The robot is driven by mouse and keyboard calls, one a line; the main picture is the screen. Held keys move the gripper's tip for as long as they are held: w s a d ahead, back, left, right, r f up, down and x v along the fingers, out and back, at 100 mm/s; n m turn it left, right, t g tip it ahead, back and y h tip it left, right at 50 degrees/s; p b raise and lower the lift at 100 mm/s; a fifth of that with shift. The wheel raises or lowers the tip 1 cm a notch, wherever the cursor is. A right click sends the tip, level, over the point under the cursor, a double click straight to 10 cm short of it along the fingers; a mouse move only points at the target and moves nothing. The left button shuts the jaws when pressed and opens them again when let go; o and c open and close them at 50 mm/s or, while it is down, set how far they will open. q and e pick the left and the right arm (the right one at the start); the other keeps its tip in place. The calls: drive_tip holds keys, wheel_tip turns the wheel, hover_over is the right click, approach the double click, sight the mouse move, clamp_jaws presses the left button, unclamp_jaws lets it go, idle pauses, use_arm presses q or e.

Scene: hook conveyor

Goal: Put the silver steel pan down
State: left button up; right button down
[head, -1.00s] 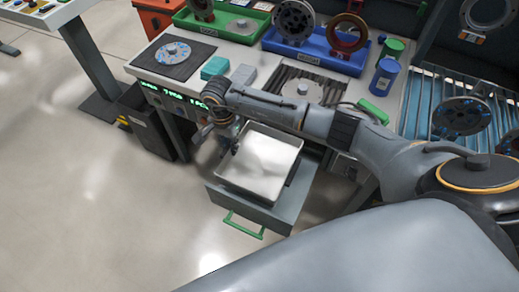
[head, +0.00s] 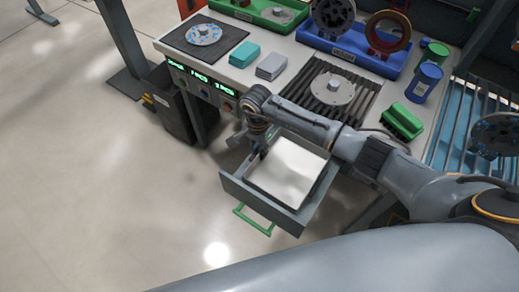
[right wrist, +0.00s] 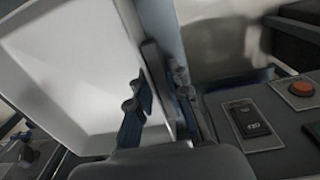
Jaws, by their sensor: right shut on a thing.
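The silver steel pan (head: 290,172) is a shallow rectangular tray, pale and shiny. In the head view it sits low inside the open grey drawer (head: 262,198), within its walls; whether it touches the drawer floor is hidden. My right gripper (head: 262,152) is shut on the pan's left far edge. In the right wrist view, the pan (right wrist: 70,65) fills the left side, and the fingers of my right gripper (right wrist: 163,105) lie either side of its wall. The pan looks empty. My left gripper is out of view.
The drawer has a green handle (head: 252,222). The workbench above holds a dark mat (head: 180,42), teal (head: 245,54) and grey blocks (head: 271,67), a ribbed plate with a disc (head: 333,89), a green block (head: 402,121) and blue bin (head: 350,55). Open floor lies left.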

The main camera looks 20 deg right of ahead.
drive_tip(key=c, duration=1.3)
unclamp_jaws()
drive_tip(key=shift+d+f, duration=0.1)
drive_tip(key=shift+f, duration=0.05)
drive_tip(key=shift+r, duration=0.35)
wheel_tip(320, 180, up, 12)
drive_tip(key=shift+w+f, duration=0.1)
drive_tip(key=shift+f, duration=0.05)
